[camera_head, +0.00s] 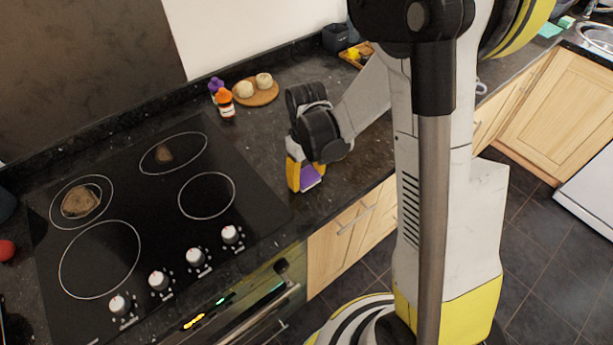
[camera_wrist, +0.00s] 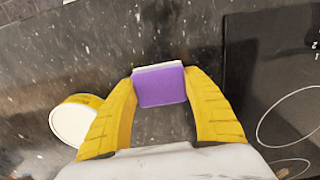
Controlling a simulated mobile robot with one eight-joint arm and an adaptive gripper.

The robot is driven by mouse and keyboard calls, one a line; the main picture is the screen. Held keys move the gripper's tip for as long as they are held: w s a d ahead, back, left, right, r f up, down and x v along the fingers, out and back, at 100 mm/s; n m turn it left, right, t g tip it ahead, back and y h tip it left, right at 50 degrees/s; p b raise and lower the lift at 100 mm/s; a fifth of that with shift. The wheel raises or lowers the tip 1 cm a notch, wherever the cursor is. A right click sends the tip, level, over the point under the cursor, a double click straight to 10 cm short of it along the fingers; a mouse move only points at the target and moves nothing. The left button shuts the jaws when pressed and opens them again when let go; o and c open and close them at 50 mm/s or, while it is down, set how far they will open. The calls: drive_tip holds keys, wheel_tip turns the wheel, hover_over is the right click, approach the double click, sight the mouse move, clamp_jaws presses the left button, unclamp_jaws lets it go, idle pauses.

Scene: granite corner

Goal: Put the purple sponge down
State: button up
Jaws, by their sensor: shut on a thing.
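The purple sponge (camera_head: 310,176) shows at the tip of my gripper (camera_head: 304,176) in the head view, over the granite counter (camera_head: 345,188) just right of the cooktop. In the wrist view the sponge (camera_wrist: 160,86) has a purple face and a pale edge along its top. It sits between the two yellow fingers of my gripper (camera_wrist: 161,92), which are shut on it. The speckled dark counter lies beneath it. I cannot tell whether the sponge touches the counter.
A black cooktop (camera_head: 150,205) fills the counter to the left. Two small bottles (camera_head: 225,102) and a round wooden board (camera_head: 262,98) with pale round items stand behind. A round pale-topped object (camera_wrist: 74,122) is beside the left finger. The counter's front edge is near.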

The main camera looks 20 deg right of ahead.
drive_tip(key=o, duration=1.1)
wheel_tip(320, 180, up, 12)
drive_tip(key=p, duration=0.4)
wheel_tip(320, 180, up, 7)
drive_tip(key=m+t, duration=0.1)
drive_tip(key=t, duration=0.1)
hover_over(306, 175)
drive_tip(key=s, duration=0.4)
drive_tip(key=s+r+m+t, duration=0.1)
drive_tip(key=s, duration=0.2)
drive_tip(key=s+r+t, duration=0.2)
drive_tip(key=s+r+m+t, duration=0.1)
drive_tip(key=s+r+t, duration=0.1)
drive_tip(key=s, duration=0.1)
drive_tip(key=shift+s+d+r+m, duration=0.1)
drive_tip(key=shift+s+m, duration=0.2)
drive_tip(key=shift+s, duration=0.05)
